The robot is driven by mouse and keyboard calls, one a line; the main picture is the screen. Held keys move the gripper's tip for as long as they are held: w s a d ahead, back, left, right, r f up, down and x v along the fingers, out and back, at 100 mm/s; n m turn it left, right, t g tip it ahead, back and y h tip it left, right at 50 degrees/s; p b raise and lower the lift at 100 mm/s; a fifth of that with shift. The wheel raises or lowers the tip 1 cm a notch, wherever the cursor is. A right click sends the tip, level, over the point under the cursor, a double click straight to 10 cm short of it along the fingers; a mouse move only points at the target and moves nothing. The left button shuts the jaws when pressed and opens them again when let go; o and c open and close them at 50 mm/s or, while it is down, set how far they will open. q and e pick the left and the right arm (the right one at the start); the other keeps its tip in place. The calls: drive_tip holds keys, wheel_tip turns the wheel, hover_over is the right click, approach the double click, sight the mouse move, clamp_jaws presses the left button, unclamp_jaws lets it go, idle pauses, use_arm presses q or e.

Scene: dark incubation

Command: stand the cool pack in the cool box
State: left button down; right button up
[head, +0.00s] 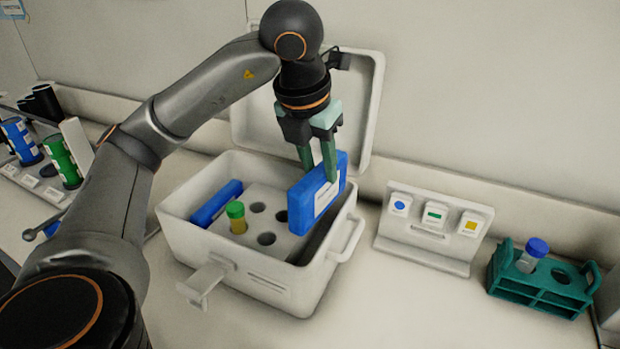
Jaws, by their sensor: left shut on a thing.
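The cool pack (309,207) is a flat blue block with a white label. My left gripper (320,167) is shut on its top edge and holds it upright, slightly tilted. The pack is over the right part of the open white cool box (255,280), above a dark slot (318,236) along the right wall. Its lower end overlaps the box in the picture; I cannot tell whether it touches. Another blue pack (216,203) stands at the box's left side. Between them is a white insert (262,206) with round holes and one green-capped tube (236,215). My right gripper is out of view.
The box lid (366,110) stands open behind. To the right are a white sign stand (433,228) with coloured cards and a teal rack (541,284) holding a blue-capped tube (533,252). A rack with blue and green cylinders (59,160) is at left.

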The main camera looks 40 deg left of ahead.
sight(311, 213)
use_arm(q)
drive_tip(key=shift+s+a+f+n, duration=0.3)
drive_tip(key=shift+s+f+n, duration=0.1)
drive_tip(key=shift+f, duration=0.15)
drive_tip(key=shift+s+a+f+n, duration=0.1)
drive_tip(key=shift+f+n, duration=0.2)
drive_tip(key=shift+f, duration=0.25)
drive_tip(key=shift+f+b, duration=1.55)
drive_tip(key=shift+f, duration=0.5)
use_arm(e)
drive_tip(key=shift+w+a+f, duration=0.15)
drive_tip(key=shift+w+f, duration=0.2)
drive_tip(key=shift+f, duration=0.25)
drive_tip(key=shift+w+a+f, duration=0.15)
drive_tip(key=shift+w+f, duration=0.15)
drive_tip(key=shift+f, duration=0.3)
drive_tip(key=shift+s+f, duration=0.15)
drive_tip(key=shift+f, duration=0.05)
use_arm(q)
drive_tip(key=shift+f+b, duration=0.2)
drive_tip(key=shift+b, duration=0.2)
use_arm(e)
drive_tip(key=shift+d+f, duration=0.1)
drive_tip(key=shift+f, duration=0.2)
use_arm(q)
drive_tip(key=shift+f+b, duration=1.55)
drive_tip(key=shift+f, duration=0.15)
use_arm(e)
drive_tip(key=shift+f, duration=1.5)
